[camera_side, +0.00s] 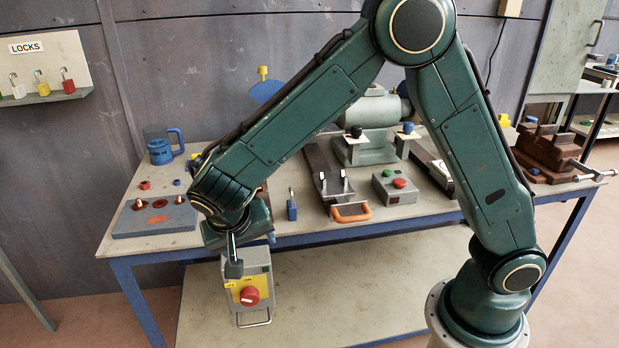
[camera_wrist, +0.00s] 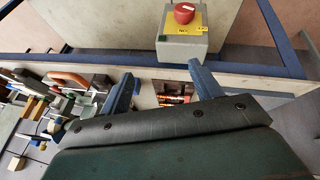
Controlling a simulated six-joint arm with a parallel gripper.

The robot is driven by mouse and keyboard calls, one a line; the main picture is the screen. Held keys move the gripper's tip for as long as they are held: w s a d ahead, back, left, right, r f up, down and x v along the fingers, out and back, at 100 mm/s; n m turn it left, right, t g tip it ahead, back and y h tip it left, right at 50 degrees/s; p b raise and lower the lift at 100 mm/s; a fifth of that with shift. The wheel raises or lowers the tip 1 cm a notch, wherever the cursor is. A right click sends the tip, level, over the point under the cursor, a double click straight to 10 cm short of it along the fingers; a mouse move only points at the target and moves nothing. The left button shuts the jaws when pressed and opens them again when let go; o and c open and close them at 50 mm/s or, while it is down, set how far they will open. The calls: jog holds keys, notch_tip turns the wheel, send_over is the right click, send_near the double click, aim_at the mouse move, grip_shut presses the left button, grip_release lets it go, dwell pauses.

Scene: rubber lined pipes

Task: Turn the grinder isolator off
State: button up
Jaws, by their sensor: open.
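The isolator is a grey box (camera_side: 261,262) with a yellow plate (camera_side: 236,287) and a red rotary knob (camera_side: 250,296), at the bench's front edge. In the wrist view the box (camera_wrist: 181,48) is at the top, with its red knob (camera_wrist: 184,14) on the yellow plate. The knob's setting is too small to read. My gripper (camera_side: 234,266) hangs just above and left of the knob in the side view, apart from it. The wrist view shows both fingers of my gripper (camera_wrist: 163,86) spread, with nothing between them.
A metal loop handle (camera_side: 254,321) hangs below the isolator. On the bench (camera_side: 290,238) are a button box (camera_side: 395,189) with green and red buttons, a blue padlock (camera_side: 291,207), an orange handle (camera_side: 351,213) and the green grinder (camera_side: 366,150). A locks rack (camera_side: 45,98) is on the wall.

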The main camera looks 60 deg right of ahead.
jog(key=a+f+t+h, duration=0.2)
jog(key=a+f+h, duration=0.15)
jog(key=f, duration=0.45)
jog(key=t+h, duration=0.2)
jog(key=t, duration=0.1)
send_near(250, 300)
jog(key=v, duration=0.3)
jog(key=shift+s+a+f+t, duration=0.2)
jog(key=shift+s+f+t, duration=0.2)
jog(key=shift+s+t, duration=0.25)
jog(key=x, duration=1.4)
jog(key=shift+r, duration=0.15)
jog(key=shift+c, duration=0.2)
jog(key=c, duration=0.9)
